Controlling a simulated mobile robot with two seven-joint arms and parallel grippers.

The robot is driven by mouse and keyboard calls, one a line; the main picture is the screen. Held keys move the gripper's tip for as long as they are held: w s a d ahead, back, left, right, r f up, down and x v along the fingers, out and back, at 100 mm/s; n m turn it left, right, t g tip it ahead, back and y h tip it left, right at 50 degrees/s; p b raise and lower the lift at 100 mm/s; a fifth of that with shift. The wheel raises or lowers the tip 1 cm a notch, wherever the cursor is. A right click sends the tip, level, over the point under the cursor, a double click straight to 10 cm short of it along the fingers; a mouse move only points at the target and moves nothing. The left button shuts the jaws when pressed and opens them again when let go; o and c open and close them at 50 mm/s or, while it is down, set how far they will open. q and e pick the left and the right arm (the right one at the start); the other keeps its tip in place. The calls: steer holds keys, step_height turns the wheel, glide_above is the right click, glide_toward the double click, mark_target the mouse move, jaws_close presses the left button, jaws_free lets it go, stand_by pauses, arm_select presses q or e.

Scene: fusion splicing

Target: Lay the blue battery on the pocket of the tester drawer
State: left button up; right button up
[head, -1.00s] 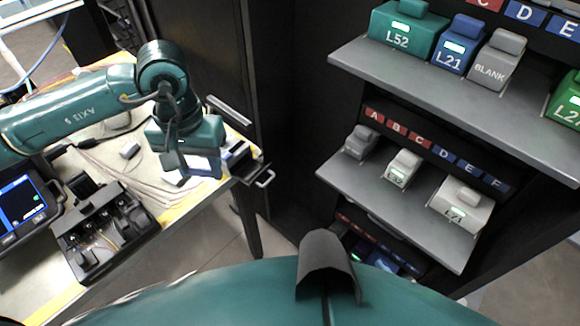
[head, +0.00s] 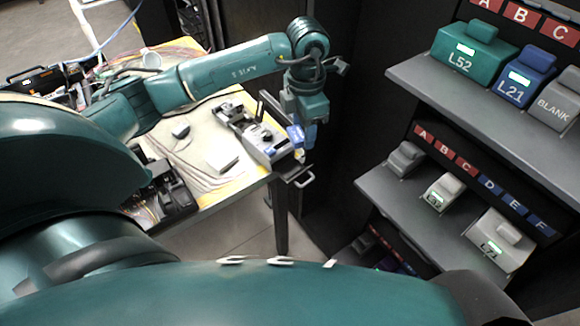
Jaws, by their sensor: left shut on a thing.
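My left gripper (head: 300,143) points down at the table's right corner in the head view. It is shut on the blue battery (head: 295,134), of which only a small blue part shows beside the fingers. The grey tester (head: 251,136) stands on the table just left of the gripper. Its drawer (head: 289,170) sticks out at the table corner, with a metal handle (head: 304,181) at its front. The gripper is above or just behind the drawer; the exact gap is unclear. The drawer's pocket is mostly hidden. My right gripper is out of view.
A white box (head: 222,161) and a small dark block (head: 180,130) lie on the table (head: 205,187). A black case (head: 170,190) sits at its near left. A grey shelf (head: 420,205) with labelled blocks stands to the right, with a gap between.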

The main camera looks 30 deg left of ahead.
arm_select(q)
steer(key=a+f+n, duration=0.2)
steer(key=f+n, duration=0.2)
steer(key=n, duration=0.3)
steer(key=w+a+f+n+p, duration=0.1)
steer(key=a+f+n, duration=0.1)
steer(key=f+n, duration=0.2)
steer(key=w+a+f+n+p, duration=0.1)
steer(key=f+n, duration=0.4)
steer(key=n, duration=0.6)
steer(key=shift+w+a, duration=0.25)
steer(key=shift+a, duration=0.25)
steer(key=shift+f, duration=0.15)
steer(key=shift+f, duration=0.1)
steer(key=shift+f+b, duration=0.4)
steer(key=shift+f, duration=0.15)
steer(key=o, duration=1)
